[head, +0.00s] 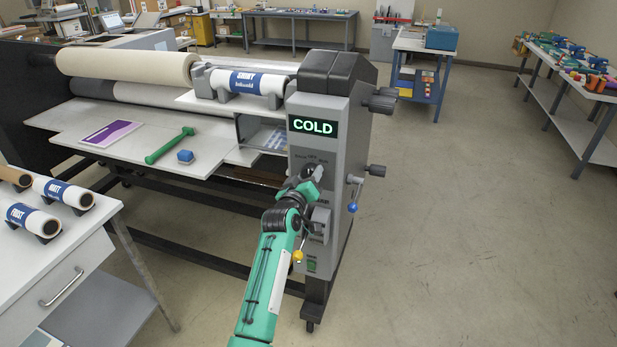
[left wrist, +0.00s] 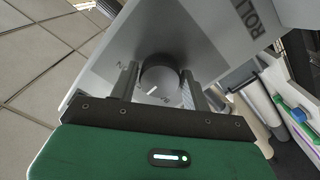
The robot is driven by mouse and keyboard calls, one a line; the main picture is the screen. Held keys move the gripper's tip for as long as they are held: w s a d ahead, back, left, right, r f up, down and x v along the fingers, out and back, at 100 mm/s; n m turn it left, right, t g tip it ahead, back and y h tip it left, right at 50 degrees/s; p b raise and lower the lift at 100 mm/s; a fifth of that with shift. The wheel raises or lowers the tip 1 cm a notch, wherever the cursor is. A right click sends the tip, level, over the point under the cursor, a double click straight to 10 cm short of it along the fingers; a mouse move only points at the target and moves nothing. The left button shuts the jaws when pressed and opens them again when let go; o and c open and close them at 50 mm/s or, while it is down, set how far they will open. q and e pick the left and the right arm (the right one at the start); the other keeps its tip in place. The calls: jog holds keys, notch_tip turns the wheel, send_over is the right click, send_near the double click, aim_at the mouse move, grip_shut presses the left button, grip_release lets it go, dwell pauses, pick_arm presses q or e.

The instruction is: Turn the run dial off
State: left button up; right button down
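The laminator's control panel (head: 318,130) is a grey upright end housing with a lit display (head: 313,126) reading COLD. The run dial appears as a dark round knob with a white pointer mark in the left wrist view (left wrist: 160,78). In the head view my left gripper (head: 310,176) is at the panel below the display and covers most of the dial. In the left wrist view the gripper's two fingers (left wrist: 158,92) stand apart on either side of the knob; whether they touch it is unclear. My right gripper is in neither view.
A lever with a blue ball (head: 352,207) sticks out on the panel's right side, and a yellow ball (head: 297,256) is below my gripper. A white side table with rolls (head: 62,190) stands at left. The floor (head: 450,230) at right is clear.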

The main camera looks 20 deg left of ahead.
pick_arm(q)
jog(key=shift+o, duration=1.4)
jog(key=shift+s, duration=0.1)
jog(key=s+b, duration=0.4)
jog(key=s, duration=0.9)
jog(key=shift+s+a, duration=0.2)
jog(key=shift+s, duration=0.1)
